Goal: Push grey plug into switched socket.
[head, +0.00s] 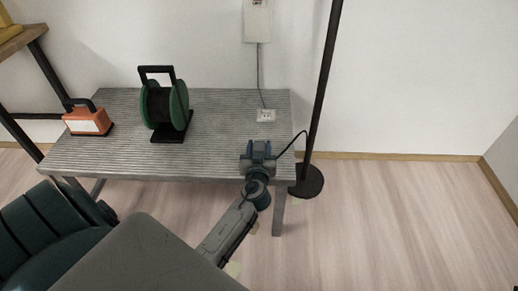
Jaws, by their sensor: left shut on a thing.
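The white switched socket (266,116) lies near the back right of the grey slatted table. A thin cable runs from it up the wall to a white box. My left gripper (259,148) is at the table's front right, just in front of the socket and apart from it, with its fingers pointing towards it. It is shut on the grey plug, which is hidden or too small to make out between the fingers. A black cable (293,144) curves from the gripper to the right, towards the pole. My right gripper is not in view.
A green cable reel (165,105) and an orange-red lamp-like box (88,119) stand on the left of the table (222,140). A black pole (322,90) on a round base stands at the table's right. A white box (257,22) hangs on the wall.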

